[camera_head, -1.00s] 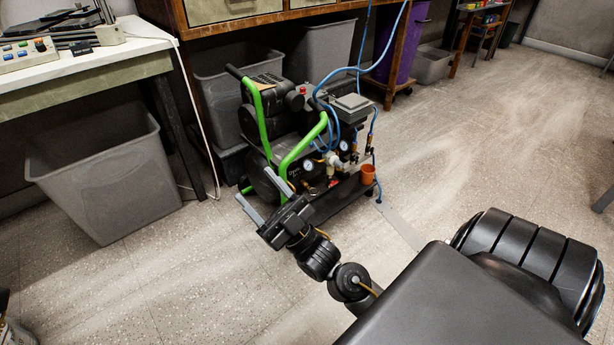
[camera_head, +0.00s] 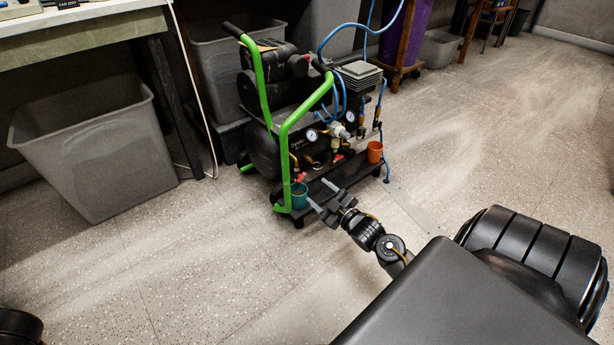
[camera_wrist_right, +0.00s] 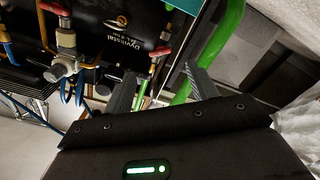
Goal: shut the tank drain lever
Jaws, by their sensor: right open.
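The black air compressor (camera_head: 262,152) with green tube handles stands on the floor. A small red lever (camera_head: 301,177) on a brass valve sits low at its front left, above a teal cup (camera_head: 299,197). The wrist view shows a red lever (camera_wrist_right: 160,51) on brass fittings just beyond the fingers, beside a green tube; it looks like the same lever. My right gripper (camera_head: 320,196) is open and empty, just right of the teal cup and below the lever. Its two fingers (camera_wrist_right: 158,82) point at the compressor front, apart from the lever. My left gripper is not in view.
Another red handle (camera_head: 338,157) and gauges sit further right, with an orange cup (camera_head: 375,152) and blue hoses (camera_head: 383,110). A grey bin (camera_head: 95,155) stands at left under a bench. The speckled floor in front is clear.

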